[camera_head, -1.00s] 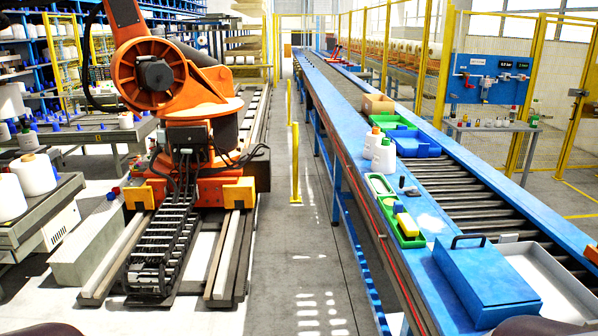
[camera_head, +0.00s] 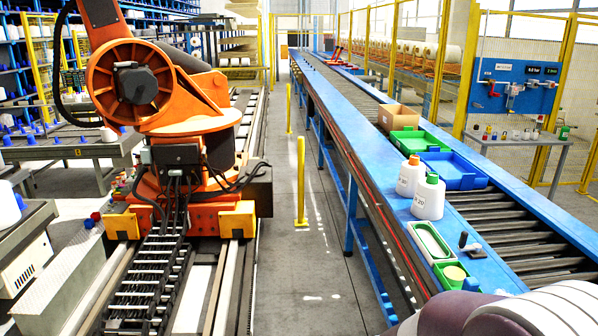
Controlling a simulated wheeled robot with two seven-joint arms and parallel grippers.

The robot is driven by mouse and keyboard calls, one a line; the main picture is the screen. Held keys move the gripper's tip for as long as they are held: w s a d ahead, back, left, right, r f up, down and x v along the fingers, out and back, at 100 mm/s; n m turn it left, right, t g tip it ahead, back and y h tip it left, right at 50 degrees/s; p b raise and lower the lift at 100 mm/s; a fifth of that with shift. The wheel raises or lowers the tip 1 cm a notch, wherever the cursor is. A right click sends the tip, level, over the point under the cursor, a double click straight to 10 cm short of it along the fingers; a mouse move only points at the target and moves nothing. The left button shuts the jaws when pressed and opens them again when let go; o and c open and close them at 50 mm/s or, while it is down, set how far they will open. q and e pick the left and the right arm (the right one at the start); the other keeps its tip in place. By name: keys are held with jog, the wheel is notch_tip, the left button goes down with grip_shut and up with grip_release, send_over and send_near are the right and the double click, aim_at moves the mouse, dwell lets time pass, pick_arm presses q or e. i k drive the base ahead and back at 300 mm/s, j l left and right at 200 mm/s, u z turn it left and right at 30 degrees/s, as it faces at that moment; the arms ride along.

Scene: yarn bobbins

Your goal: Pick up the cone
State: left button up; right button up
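White yarn cones stand in several places, and I cannot tell which one the task means. One large white cone (camera_head: 8,205) is cut off by the left edge, on a grey table (camera_head: 35,220). A small white cone (camera_head: 109,134) stands on the table (camera_head: 75,148) behind it. More white spools (camera_head: 420,50) sit in a row on a rack behind the fence at the upper right. Neither of my grippers is in view. A mauve and white rounded shape, which looks like my own arm (camera_head: 500,312), covers the bottom right corner.
A large orange robot arm (camera_head: 150,90) stands on a floor rail at the left. A blue conveyor (camera_head: 345,95) at right carries a cardboard box (camera_head: 398,117), green tray (camera_head: 418,142), blue tray (camera_head: 455,170) and two white bottles (camera_head: 428,199). The aisle floor (camera_head: 318,240) between is mostly clear.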

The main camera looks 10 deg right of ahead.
aim_at(428, 203)
jog(key=i+z, duration=0.25)
jog(key=i, duration=0.25)
jog(key=i+j+z, duration=0.1)
jog(key=i+z, duration=0.15)
jog(key=i, duration=0.25)
jog(key=i+j+z, duration=0.25)
jog(key=i, duration=0.2)
jog(key=i+z, duration=0.3)
jog(key=z, duration=0.15)
jog(key=i+j+z, duration=0.15)
jog(key=z, duration=0.3)
jog(key=i+j+z, duration=0.55)
jog(key=z, duration=0.3)
jog(key=i+j+z, duration=0.15)
jog(key=j+z, duration=0.3)
jog(key=l, duration=0.1)
